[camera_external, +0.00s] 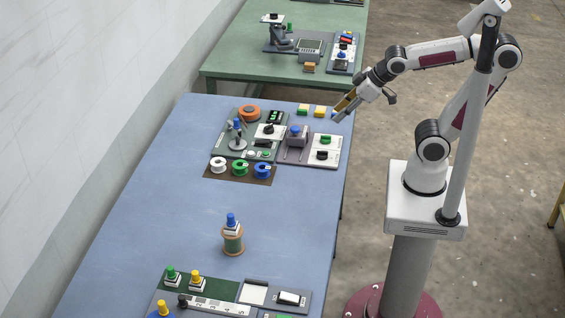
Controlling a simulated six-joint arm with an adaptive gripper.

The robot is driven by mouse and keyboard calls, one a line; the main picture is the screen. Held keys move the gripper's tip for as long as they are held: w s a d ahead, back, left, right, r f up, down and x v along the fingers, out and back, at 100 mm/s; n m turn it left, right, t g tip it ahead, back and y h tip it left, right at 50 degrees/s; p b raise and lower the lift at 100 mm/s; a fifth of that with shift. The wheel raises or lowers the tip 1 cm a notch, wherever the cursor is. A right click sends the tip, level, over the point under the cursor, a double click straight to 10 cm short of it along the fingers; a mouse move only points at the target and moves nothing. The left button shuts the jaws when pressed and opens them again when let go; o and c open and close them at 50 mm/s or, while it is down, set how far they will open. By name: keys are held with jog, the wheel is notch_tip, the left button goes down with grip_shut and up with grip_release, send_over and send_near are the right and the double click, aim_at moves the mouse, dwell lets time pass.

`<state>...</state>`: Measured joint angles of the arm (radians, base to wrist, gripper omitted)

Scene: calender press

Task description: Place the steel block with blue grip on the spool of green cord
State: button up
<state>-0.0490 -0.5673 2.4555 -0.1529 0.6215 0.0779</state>
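A small pale steel block with a blue grip (231,222) sits upright on top of a spool of green cord (233,243) with brown ends. The spool stands upright on the blue table, in its lower middle. My gripper (341,109) is up and to the right, near the table's far right edge, well apart from the block and spool. No held object can be made out in it. The fingers are too small and angled to tell whether they are open or shut.
In front lies a panel (215,305) with green- and yellow-gripped pieces. The blue table (165,215) is clear around the spool.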

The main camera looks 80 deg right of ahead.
jog(key=s+f+g, duration=0.1)
jog(key=s, duration=0.7)
jog(key=shift+s+a+f+m+g+y, duration=0.2)
jog(key=shift+s+a+m+g+y, duration=0.2)
dwell(0.7)
